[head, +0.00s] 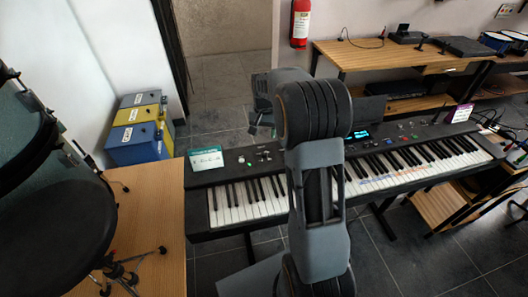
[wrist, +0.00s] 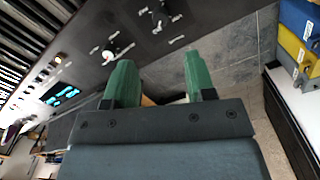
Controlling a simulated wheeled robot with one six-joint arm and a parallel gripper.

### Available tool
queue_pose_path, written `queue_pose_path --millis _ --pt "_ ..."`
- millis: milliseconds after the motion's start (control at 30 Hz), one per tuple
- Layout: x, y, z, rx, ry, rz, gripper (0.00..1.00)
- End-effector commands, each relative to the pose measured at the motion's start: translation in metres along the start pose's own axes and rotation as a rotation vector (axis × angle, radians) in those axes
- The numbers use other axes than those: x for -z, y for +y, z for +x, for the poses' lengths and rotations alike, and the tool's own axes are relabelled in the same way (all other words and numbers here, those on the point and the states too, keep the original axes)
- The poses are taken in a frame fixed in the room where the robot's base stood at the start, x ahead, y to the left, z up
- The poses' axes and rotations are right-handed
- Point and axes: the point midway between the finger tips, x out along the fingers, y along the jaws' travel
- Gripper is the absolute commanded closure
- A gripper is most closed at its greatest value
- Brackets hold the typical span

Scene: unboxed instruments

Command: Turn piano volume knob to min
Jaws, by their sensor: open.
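The piano (head: 235,205) is a long dark keyboard in the middle of the head view, partly hidden behind my arm. Small knobs (head: 263,155) sit on its left panel. In the wrist view, the panel (wrist: 205,18) shows a pale round knob (wrist: 108,54) just left of my left fingertip, and smaller controls (wrist: 158,22) further up. The labels are too small to read, so I cannot tell which is the volume knob or its setting. My gripper (wrist: 156,60) has two green fingers, spread apart with nothing between them. It is near the panel, apart from the knobs.
A lit blue display (head: 360,134) is on the piano's panel. Stacked blue, yellow and grey cases (head: 138,128) are at the back left. A drum (head: 50,235) stands at the left. Grey floor is clear behind the piano.

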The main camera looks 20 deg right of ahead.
Motion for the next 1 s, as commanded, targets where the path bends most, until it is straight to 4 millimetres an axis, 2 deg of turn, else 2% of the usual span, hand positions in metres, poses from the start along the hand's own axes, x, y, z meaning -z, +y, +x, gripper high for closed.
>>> queue_pose_path --millis 200,500,700,1000 --pt "-0.001 0.000 0.044 -0.002 -0.004 -0.002 0.50" --pt "-0.001 -0.001 0.089 -0.001 -0.002 -0.003 0.50" --pt "-0.001 -0.001 0.103 0.000 0.000 -0.003 0.50" --pt "-0.001 -0.001 0.107 0.000 0.001 -0.003 0.50"
